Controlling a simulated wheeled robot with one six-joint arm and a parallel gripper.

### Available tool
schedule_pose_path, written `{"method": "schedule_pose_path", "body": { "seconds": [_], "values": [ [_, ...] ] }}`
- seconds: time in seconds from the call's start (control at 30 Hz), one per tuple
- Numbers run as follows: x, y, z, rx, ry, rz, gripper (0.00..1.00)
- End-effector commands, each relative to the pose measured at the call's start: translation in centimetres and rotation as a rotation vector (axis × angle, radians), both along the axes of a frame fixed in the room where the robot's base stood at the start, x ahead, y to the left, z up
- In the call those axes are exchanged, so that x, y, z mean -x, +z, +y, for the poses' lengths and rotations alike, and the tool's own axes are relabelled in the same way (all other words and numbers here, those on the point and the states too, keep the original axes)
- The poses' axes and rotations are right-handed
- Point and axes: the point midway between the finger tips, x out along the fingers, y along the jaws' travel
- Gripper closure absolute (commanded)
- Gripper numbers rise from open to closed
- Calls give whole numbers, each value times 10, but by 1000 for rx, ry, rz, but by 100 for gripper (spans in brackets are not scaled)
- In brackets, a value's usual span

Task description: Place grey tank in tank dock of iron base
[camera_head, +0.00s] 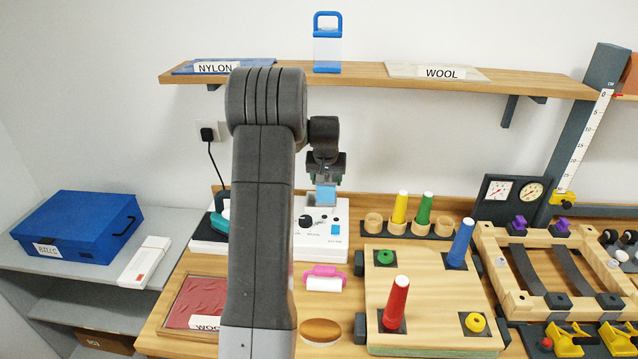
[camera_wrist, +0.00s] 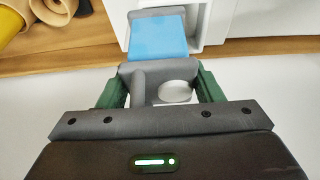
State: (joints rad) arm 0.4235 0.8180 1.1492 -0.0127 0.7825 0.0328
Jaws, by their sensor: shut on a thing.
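The grey tank (camera_wrist: 160,40) is held by my gripper (camera_wrist: 160,90), its grey handle end between the green fingers in the wrist view. Its blue face points away from the fingers. In the head view the tank's blue part (camera_head: 326,193) shows just below my gripper (camera_head: 326,168). The iron base (camera_head: 310,242) is a white unit with a black knob and small blue marks on the counter. The tank's lower end is at the base's grey opening at the back, the tank dock; I cannot tell how deep it sits. My arm hides the base's left part.
A teal iron (camera_head: 220,222) is partly hidden left of my arm. A pink-handled roller (camera_head: 324,278) lies in front of the base. A pegboard (camera_head: 425,285) with coloured cones stands to the right.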

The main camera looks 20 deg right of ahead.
Motion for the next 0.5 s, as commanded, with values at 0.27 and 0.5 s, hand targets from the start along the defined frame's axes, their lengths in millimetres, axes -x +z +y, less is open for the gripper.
{"method": "schedule_pose_path", "body": {
  "seconds": [0.27, 0.5],
  "values": [
    [-19, 1, 13, 0, 1, 0, 75],
    [-21, -38, 15, -2, -1, 6, 92]
  ]
}}
